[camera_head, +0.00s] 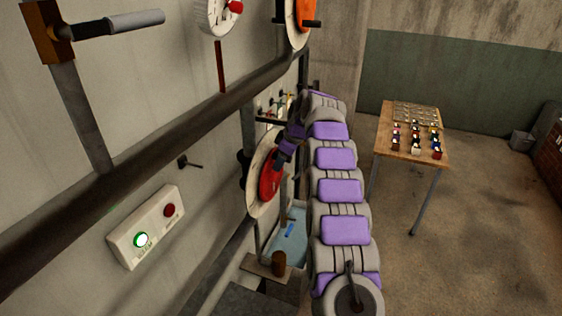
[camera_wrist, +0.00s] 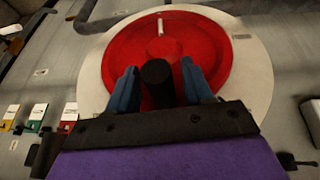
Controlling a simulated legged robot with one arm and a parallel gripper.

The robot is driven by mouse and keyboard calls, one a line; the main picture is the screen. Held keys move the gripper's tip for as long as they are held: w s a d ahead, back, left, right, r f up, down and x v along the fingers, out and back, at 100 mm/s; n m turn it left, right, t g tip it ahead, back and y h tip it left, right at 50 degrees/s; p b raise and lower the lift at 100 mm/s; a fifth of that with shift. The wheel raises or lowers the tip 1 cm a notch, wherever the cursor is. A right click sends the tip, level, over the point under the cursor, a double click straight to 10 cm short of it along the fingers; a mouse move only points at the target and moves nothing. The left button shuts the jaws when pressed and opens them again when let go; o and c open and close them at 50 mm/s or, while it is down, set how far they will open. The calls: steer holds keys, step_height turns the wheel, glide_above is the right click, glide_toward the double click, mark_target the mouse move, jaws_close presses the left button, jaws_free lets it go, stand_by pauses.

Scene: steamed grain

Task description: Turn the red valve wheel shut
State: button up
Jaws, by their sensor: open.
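The red valve wheel (camera_head: 268,180) is mounted on a pale round plate (camera_head: 256,205) on the wall, left of my arm in the head view. In the wrist view the red wheel (camera_wrist: 205,45) fills the upper middle, with a small pale mark near its top. My gripper (camera_wrist: 160,80) is in front of the wheel's lower part, its two blue fingers apart. A dark round knob (camera_wrist: 157,72) shows between the fingers; I cannot tell whether they touch it. In the head view my gripper (camera_head: 283,152) is small and partly hidden by the arm.
A wall box with a lit green button (camera_head: 141,239) and a red button (camera_head: 169,209) is at lower left. A thick dark pipe (camera_head: 180,125) crosses the wall. A blue tray (camera_head: 290,245) lies below the wheel. A wooden table (camera_head: 392,140) with small items stands right, with open floor around it.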

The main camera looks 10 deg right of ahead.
steer(key=p+v, duration=0.5)
steer(key=v, duration=1.1)
steer(key=shift+d+r, duration=0.25)
steer(key=shift+c, duration=0.4)
